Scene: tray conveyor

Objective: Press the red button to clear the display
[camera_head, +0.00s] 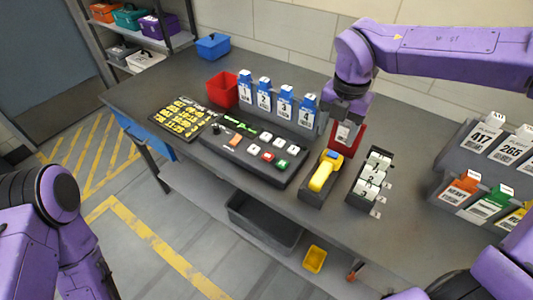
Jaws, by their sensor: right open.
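The red button (268,157) is a small square key on the dark control panel (225,149) in the middle of the table. A green button (281,163) sits beside it, with several white keys around. A strip with green marks (238,124), possibly the display, lies along the panel's back edge; its content is too small to read. My right gripper (347,120) is open, pointing down over the table, behind and to the right of the red button and apart from it. Its fingertips are hard to make out against a red-edged holder. Only links of my left arm show at lower left.
Several blue tagged holders (284,102) stand behind the panel, near a red bin (223,90). A yellow scanner (325,171) and a card rack (370,181) stand to the panel's right. A yellow-marked board (181,118) lies to its left. The table's front edge is clear.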

